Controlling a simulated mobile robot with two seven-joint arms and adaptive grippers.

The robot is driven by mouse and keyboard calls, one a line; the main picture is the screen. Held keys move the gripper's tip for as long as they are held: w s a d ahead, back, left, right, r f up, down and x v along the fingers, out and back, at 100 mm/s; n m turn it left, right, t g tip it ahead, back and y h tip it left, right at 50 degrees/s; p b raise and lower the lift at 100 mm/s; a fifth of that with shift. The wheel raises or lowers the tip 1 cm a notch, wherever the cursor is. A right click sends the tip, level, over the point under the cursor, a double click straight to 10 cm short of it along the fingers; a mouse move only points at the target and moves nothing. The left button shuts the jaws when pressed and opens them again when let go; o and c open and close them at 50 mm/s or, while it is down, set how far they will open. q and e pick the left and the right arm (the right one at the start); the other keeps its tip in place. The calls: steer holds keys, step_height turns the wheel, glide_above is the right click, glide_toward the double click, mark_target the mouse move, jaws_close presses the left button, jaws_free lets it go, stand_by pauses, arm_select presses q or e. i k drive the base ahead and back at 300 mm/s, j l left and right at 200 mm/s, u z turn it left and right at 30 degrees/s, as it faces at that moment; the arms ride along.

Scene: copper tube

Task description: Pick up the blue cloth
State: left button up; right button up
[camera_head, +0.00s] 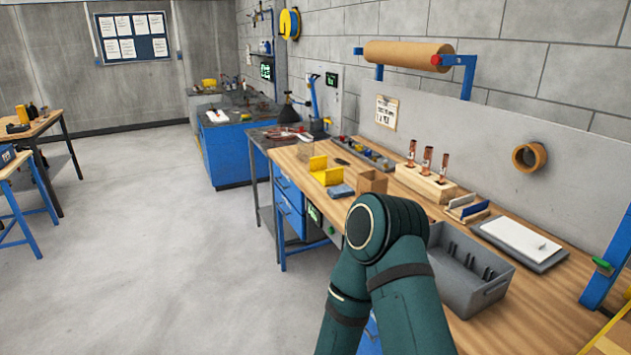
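A small flat blue-grey piece (341,191) lies on the wooden workbench (400,206), in front of a small brown box (372,181) and beside a yellow holder (326,171). It looks like a folded cloth, but it is too small to be sure. A dark green arm of mine rises from the bottom and bends at the front edge of the bench. It hides part of the bench and of a grey tray. Neither of my grippers is in view.
The grey tray (497,289) stands at the bench front, right of my arm. Behind it are a wooden block with copper pieces (426,184), a small rack with a blue plate (474,211) and a white pad (520,236). Open floor (170,260) lies to the left.

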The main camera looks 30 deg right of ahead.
mark_target(342, 191)
steer(key=i+z, duration=0.1)
steer(key=i, duration=0.35)
steer(key=i+j+z, duration=0.15)
steer(key=i, duration=0.3)
steer(key=i+j+z, duration=0.1)
steer(key=i, duration=0.35)
